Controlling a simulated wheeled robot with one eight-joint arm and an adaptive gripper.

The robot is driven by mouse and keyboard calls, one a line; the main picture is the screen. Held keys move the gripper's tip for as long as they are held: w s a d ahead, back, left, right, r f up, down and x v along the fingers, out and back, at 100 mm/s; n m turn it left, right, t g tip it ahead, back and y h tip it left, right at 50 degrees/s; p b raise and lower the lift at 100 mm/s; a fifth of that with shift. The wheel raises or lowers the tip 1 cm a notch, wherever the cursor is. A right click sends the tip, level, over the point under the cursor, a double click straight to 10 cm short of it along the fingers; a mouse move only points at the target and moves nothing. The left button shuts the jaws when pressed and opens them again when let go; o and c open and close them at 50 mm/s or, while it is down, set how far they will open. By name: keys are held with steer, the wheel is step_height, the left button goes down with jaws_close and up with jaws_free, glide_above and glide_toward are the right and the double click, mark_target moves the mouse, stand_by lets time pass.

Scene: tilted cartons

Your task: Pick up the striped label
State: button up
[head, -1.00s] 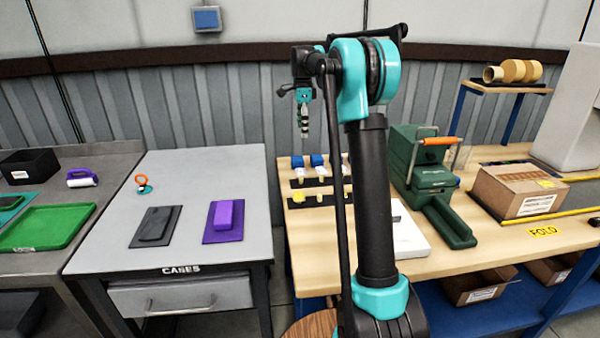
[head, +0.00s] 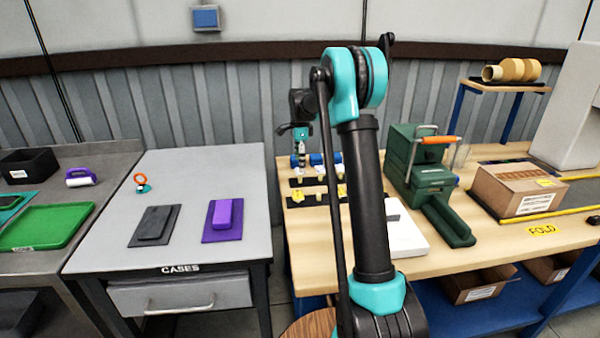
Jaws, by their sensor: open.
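I cannot make out a striped label for certain in the head view. My gripper (head: 302,153) hangs pointing down at the back left of the wooden bench, over the dark racks (head: 309,181) with small blue, white and yellow items. The jaws are open. Their tips overlap the blue items (head: 317,159) at the back in the picture, and I cannot tell whether they touch anything. My arm hides the right part of the racks.
A green press (head: 421,174) with an orange handle stands right of my arm. A cardboard carton (head: 518,188) with labels is farther right. A white flat item (head: 407,238) lies beside my arm. The grey table (head: 190,180) at left holds a black and a purple pad.

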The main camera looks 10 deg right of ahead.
steer(key=shift+f, duration=0.9)
steer(key=shift+f, duration=0.25)
steer(key=shift+c, duration=0.6)
steer(key=c, duration=0.6)
